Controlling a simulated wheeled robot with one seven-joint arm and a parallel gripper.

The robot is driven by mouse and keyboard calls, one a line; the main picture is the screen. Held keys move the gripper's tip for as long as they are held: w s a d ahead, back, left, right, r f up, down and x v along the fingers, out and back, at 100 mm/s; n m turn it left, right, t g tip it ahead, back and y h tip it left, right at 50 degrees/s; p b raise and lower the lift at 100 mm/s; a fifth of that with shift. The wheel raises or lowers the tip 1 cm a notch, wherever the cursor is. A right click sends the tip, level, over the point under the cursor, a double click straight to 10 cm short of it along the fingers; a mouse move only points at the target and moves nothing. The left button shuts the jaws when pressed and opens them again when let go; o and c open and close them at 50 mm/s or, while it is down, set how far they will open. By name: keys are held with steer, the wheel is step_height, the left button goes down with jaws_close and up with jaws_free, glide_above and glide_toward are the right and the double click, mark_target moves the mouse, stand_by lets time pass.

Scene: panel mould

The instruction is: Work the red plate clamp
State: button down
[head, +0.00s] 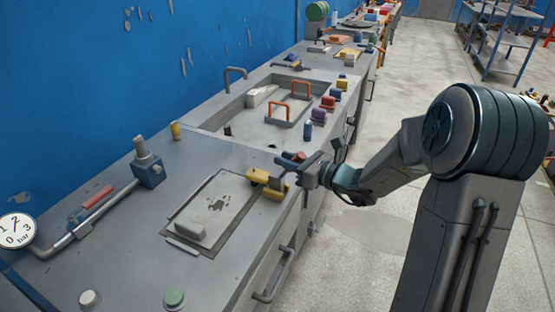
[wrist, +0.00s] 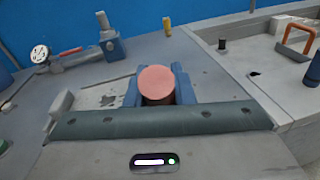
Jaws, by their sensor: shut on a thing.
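The red plate clamp shows in the wrist view as a round, salmon-red end (wrist: 157,80) with a darker red-brown side below it. My gripper (wrist: 157,90) has its two blue fingers on either side of this red end and is shut on it. In the head view my gripper (head: 292,165) is at the right edge of the bench, and a small bit of red (head: 300,155) shows at its fingers. The clamp's lower part is hidden by the gripper. A yellow clamp-like block (head: 268,184) sits just left of my gripper, on the edge of the flat mould panel (head: 228,192).
A valve with a blue body (head: 148,170) and a pressure gauge (head: 17,230) stand at the left. A green button (head: 174,297) and a white button (head: 89,298) are at the front. A sunken tray with orange handles (head: 290,108) lies behind.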

steer(key=c, duration=1.3)
jaws_free()
steer(key=shift+o, duration=0.2)
steer(key=v, duration=1.3)
steer(key=shift+s+d, duration=0.25)
steer(key=shift+d, duration=0.1)
steer(key=shift+r, duration=0.1)
